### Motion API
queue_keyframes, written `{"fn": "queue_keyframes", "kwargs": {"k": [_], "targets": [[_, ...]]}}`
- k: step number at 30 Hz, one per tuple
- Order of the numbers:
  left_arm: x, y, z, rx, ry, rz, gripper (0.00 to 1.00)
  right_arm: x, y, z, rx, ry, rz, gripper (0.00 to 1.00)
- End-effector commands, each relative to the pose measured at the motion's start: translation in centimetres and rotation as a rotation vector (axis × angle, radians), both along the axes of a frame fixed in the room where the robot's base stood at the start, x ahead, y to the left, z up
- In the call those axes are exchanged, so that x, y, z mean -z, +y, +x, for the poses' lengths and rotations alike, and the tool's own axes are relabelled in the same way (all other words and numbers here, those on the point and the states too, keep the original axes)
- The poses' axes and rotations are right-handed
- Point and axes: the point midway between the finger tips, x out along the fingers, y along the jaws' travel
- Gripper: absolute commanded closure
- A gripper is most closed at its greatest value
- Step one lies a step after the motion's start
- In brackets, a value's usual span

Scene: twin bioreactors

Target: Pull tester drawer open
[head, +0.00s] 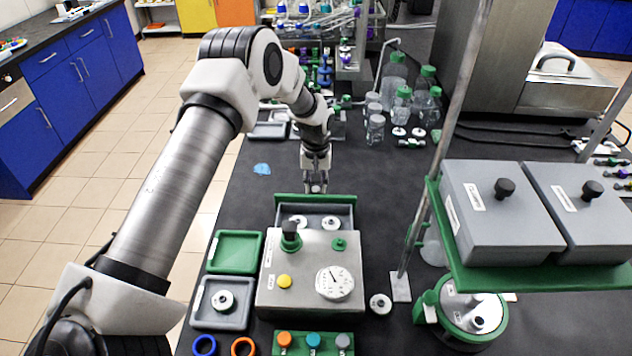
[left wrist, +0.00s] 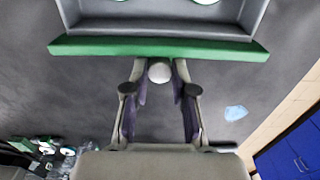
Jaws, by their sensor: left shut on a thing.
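The tester (head: 310,275) is a grey box with a dial gauge, a yellow button and green-based knobs on top. Its drawer (head: 349,207) stands out from the far side, with a green front and two white round pieces inside. My left gripper (head: 316,188) reaches down just beyond the green front. In the left wrist view, the drawer front (left wrist: 100,46) crosses the top, and my left gripper (left wrist: 160,82) is shut on the pale round drawer knob (left wrist: 160,72). How far the drawer can still travel is not visible. My right gripper is not in view.
A green tray (head: 235,252) and a grey tray (head: 240,318) with a white piece sit left of the tester. A metal rod stand (head: 402,285) and grey boxes on a green shelf (head: 540,275) stand right. Bottles (head: 395,75) stand behind. A blue scrap (head: 262,169) lies on the black bench.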

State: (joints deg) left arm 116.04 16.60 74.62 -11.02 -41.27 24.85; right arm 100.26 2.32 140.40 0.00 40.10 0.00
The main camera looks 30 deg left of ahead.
Motion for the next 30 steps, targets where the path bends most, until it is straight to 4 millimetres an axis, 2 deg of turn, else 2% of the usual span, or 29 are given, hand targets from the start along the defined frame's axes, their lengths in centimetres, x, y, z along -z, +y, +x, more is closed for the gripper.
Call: {"fn": "queue_keyframes", "kwargs": {"k": [1, 2, 3, 4, 12, 16, 27, 30], "targets": [[0.0, 0.0, 0.0, 0.0, 0.0, 0.0, 1.0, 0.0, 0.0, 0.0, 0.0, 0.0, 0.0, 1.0], [0.0, 0.0, 0.0, 0.0, 0.0, 0.0, 0.68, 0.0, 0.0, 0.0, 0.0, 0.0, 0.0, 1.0], [-0.1, 0.0, 0.0, 0.0, -0.001, 0.0, 0.53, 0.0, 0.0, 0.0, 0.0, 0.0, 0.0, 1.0], [-0.1, 0.0, 0.1, 0.0, -0.001, 0.0, 0.49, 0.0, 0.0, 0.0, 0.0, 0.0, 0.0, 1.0], [-0.2, 0.0, 0.1, 0.0, -0.004, 0.0, 0.49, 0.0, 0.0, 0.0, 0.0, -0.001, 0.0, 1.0], [-1.3, 0.0, 0.2, -0.001, -0.006, 0.0, 0.49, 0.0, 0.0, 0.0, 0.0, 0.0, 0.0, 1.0], [-9.9, 0.2, 0.4, -0.001, -0.004, -0.001, 0.49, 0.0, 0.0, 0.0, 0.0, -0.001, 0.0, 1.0], [-11.3, 0.2, 0.4, -0.001, -0.001, -0.002, 0.49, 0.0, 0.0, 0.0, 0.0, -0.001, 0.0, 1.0]]}}
